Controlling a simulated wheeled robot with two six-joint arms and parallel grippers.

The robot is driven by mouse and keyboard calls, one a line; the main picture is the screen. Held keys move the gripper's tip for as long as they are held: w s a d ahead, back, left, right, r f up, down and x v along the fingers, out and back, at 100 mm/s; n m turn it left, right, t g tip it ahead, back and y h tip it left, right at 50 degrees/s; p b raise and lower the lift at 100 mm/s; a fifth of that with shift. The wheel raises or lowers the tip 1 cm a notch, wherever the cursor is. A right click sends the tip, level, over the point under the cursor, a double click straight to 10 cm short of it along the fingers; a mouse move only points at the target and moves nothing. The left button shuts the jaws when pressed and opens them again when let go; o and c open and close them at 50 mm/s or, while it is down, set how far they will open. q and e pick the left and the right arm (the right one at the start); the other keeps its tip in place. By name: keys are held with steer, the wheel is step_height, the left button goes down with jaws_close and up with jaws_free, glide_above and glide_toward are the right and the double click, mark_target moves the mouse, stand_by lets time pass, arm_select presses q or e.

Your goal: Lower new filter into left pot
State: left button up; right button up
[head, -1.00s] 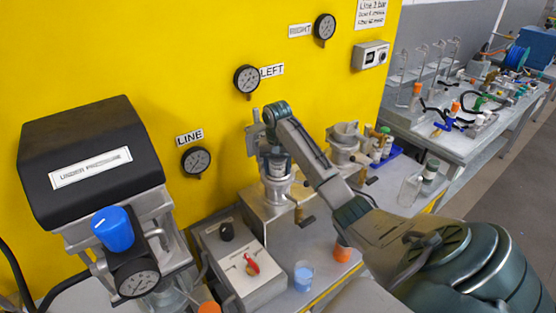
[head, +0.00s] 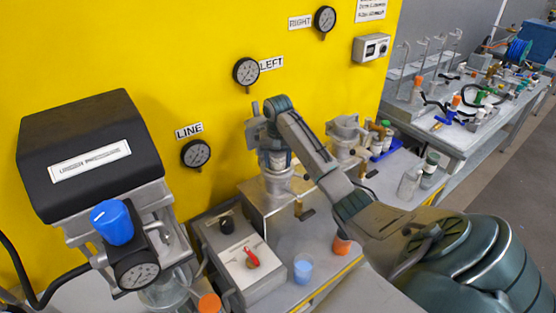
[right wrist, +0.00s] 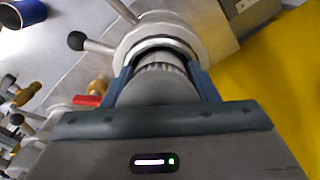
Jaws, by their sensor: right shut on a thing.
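My right gripper (head: 272,158) is over the left pot (head: 277,187), a metal pot on the steel stand under the LEFT gauge. In the right wrist view its two blue-grey fingers (right wrist: 165,88) are shut on the grey, ribbed filter (right wrist: 158,84). The filter's far end lines up with the round open mouth of the left pot (right wrist: 165,34), and a dark gap shows around it. How deep it sits is hidden. In the head view the gripper mostly covers the filter. My left gripper is not in view.
The right pot (head: 346,130) stands just right of my gripper. A control box with a red switch (head: 251,261), a beaker of blue liquid (head: 303,271) and an orange-topped container (head: 342,244) are in front. The yellow wall with gauges (head: 246,72) is close behind.

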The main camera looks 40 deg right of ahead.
steer(key=shift+f, duration=0.35)
